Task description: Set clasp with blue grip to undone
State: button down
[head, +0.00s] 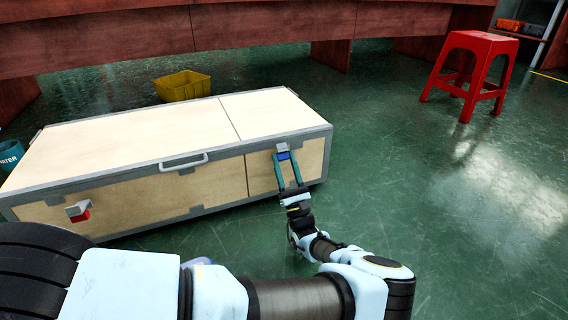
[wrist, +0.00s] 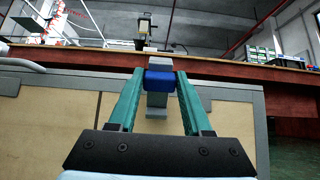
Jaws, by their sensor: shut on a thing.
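The clasp with the blue grip (head: 284,156) is on the front face of a wooden case (head: 205,187), near its right end. In the wrist view the blue grip (wrist: 160,80) sits between my fingertips, with the grey clasp plate (wrist: 157,112) below it. My gripper (head: 286,163) is shut on the blue grip, its teal fingers on either side. A second clasp with a red grip (head: 81,216) is on the left part of the front face. The case lid is down. The exact angle of the blue clasp's lever is hard to tell.
A metal handle (head: 183,162) sticks out from the case front between the clasps. A yellow crate (head: 182,86) stands behind the case, and a red stool (head: 473,72) at the right. The green floor (head: 430,190) right of the case is clear.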

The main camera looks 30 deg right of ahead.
jog(key=shift+c, duration=1.6)
grip_release()
jog(key=s+a+f+p, duration=0.1)
jog(key=s+f+p, duration=0.1)
jog(key=s, duration=1.2)
jog(key=shift+a, duration=0.4)
